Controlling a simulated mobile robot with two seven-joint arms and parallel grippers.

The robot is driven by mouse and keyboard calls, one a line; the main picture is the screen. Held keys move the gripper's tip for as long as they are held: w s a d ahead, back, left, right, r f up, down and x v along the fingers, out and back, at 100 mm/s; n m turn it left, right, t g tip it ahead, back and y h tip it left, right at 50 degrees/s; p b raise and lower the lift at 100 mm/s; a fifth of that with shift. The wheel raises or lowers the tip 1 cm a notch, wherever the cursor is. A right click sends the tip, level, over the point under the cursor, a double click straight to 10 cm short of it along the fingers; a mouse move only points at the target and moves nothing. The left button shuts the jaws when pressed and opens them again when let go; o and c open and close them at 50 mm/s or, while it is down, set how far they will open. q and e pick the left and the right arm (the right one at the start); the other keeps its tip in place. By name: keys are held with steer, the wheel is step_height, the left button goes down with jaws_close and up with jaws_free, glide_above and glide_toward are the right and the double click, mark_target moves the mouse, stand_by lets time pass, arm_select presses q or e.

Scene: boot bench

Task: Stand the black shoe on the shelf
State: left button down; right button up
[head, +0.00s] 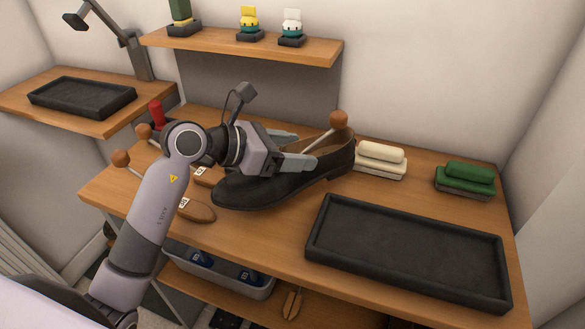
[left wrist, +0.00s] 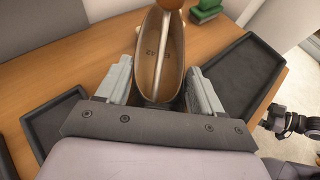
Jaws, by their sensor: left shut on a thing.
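The black shoe (head: 262,190) is over the wooden bench top, toe to the left, sole down. A shoe tree rod with a round wooden knob (head: 339,119) stands out of its opening. My left gripper (head: 289,150) is shut on the shoe, one finger on each side. In the left wrist view the shoe's tan inside (left wrist: 160,55) shows between the fingers (left wrist: 157,85). I cannot tell whether the sole touches the bench. A wall shelf (head: 315,47) is above the bench. At the right edge of the left wrist view, what looks like my right gripper (left wrist: 288,122) shows, its jaws unclear.
An empty black tray (head: 408,250) lies front right. A cream brush (head: 380,158) and a green brush (head: 466,178) stand behind it. Wooden shoe trees (head: 196,211) lie left of the shoe. Small figures (head: 249,22) occupy the wall shelf. A grey bin (head: 215,273) is under the bench.

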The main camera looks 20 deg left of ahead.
arm_select(q)
steer(key=shift+f, duration=2.25)
steer(key=shift+c, duration=0.8)
jaws_free()
steer(key=shift+f, duration=0.1)
